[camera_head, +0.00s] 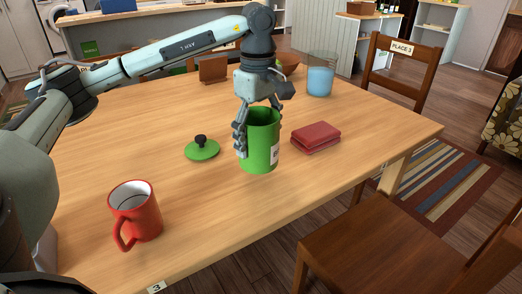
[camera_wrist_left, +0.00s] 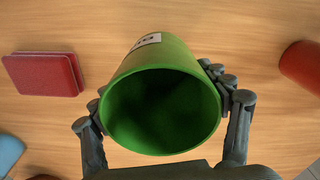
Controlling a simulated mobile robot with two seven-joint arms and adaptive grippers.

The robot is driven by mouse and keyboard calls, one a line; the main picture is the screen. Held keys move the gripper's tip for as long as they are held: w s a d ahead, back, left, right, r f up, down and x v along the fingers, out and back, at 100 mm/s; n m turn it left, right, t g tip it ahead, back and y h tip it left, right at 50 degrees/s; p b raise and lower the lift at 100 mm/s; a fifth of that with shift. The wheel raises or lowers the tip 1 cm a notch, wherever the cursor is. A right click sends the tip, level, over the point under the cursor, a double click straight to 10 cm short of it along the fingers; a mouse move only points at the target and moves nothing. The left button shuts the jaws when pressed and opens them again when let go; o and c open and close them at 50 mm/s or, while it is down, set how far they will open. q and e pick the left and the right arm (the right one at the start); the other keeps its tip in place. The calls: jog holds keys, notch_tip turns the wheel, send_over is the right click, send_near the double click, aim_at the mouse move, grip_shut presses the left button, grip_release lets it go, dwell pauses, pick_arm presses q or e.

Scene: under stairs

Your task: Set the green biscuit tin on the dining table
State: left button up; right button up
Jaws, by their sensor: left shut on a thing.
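The green biscuit tin (camera_head: 262,150) is an open cylinder with a white label, upright at the dining table's middle. I cannot tell whether its base touches the table. The dining table (camera_head: 330,180) is light wood. My left gripper (camera_head: 256,128) comes down from above and is shut on the tin, with fingers on both sides of its wall. In the left wrist view the tin (camera_wrist_left: 160,105) shows its dark, empty-looking inside between the fingers (camera_wrist_left: 165,118). A green lid with a black knob (camera_head: 202,150) lies on the table left of the tin. My right gripper is not in view.
A red mug (camera_head: 135,214) stands at the near left. A red book-like block (camera_head: 316,138) lies just right of the tin. A blue-filled glass (camera_head: 320,78) and a brown wooden holder (camera_head: 213,69) stand farther back. The table's front middle is clear.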

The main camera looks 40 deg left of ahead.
pick_arm(q)
jog(key=shift+w+f, duration=0.2)
jog(key=shift+w, duration=0.1)
notch_tip(320, 180, down, 3)
jog(key=shift+f, duration=0.5)
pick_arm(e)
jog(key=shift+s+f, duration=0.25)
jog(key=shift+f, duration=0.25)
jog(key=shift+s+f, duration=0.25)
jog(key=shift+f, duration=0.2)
pick_arm(q)
jog(key=shift+f, duration=0.1)
